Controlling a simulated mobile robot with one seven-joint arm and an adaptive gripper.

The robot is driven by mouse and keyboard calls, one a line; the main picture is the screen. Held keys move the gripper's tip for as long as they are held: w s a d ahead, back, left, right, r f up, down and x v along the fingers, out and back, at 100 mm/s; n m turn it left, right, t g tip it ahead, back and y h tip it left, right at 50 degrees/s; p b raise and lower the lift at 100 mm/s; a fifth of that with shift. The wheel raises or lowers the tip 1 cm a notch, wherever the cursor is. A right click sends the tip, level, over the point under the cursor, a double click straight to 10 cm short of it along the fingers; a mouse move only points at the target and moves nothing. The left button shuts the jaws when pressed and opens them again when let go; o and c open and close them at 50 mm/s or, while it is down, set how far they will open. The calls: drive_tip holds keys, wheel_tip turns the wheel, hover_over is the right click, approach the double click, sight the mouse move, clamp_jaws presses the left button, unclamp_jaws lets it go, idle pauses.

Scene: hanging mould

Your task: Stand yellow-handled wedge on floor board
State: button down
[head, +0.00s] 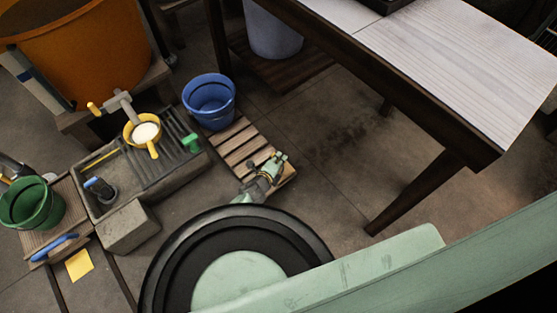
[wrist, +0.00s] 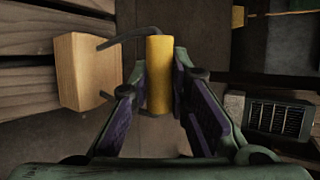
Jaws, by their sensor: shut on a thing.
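The wedge is a pale wooden block (wrist: 85,70) with a bent grey metal bracket and a yellow handle (wrist: 158,75), all seen in the wrist view. My gripper (wrist: 160,95) is shut around the yellow handle, its dark purple pads on either side. My gripper (head: 272,168) shows small in the head view, at the near right end of the slatted wooden floor board (head: 236,147). Slats (wrist: 45,30) lie beside the block in the wrist view. I cannot tell whether the block touches them. The wedge is hard to make out in the head view.
A blue bucket (head: 209,101) stands at the board's far end. A stone trough (head: 150,165) with a yellow-rimmed pan (head: 143,132) is on the left. A table (head: 455,55) with dark legs is on the right. Bare floor (head: 335,140) lies between board and table.

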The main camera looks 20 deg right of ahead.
drive_tip(key=shift+f+b, duration=0.6)
drive_tip(key=shift+b, duration=0.05)
drive_tip(key=c, duration=1.4)
unclamp_jaws()
drive_tip(key=shift+c, duration=0.2)
drive_tip(key=shift+a+r, duration=0.1)
